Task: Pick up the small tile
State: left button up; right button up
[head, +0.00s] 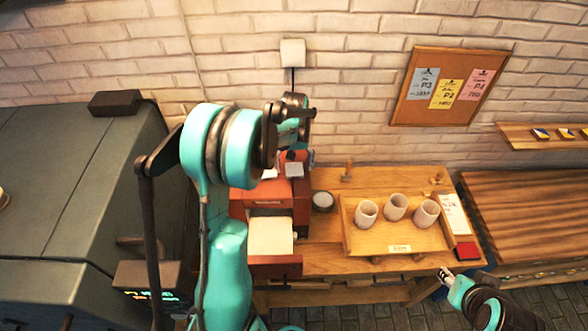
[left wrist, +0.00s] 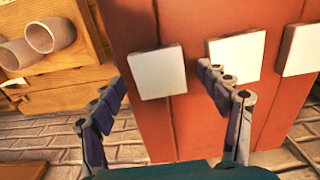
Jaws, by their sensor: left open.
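Small white square tiles lie on the red-brown top of a box-like machine (head: 262,200). In the head view one tile (head: 294,170) shows beside another (head: 270,173), partly covered by my left arm. The left wrist view shows a left tile (left wrist: 157,72), a middle tile (left wrist: 237,52) and a right tile (left wrist: 302,48), cut off by the frame. My left gripper (left wrist: 162,82) is open and empty, its fingers spread, with the left tile seen between them. The right fingertip overlaps the middle tile. My right gripper (head: 444,274) is low at the right, too small to read.
A wooden tray (head: 393,240) with three pale cups stands right of the machine on the wooden table (head: 330,262). A small dark round pot (head: 323,201) stands between them. A grey cabinet (head: 70,190) is at the left. A brick wall with a corkboard (head: 447,87) stands behind.

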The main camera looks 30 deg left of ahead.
pick_arm(q)
jog(key=shift+s+d, duration=0.1)
jog(key=c, duration=1.3)
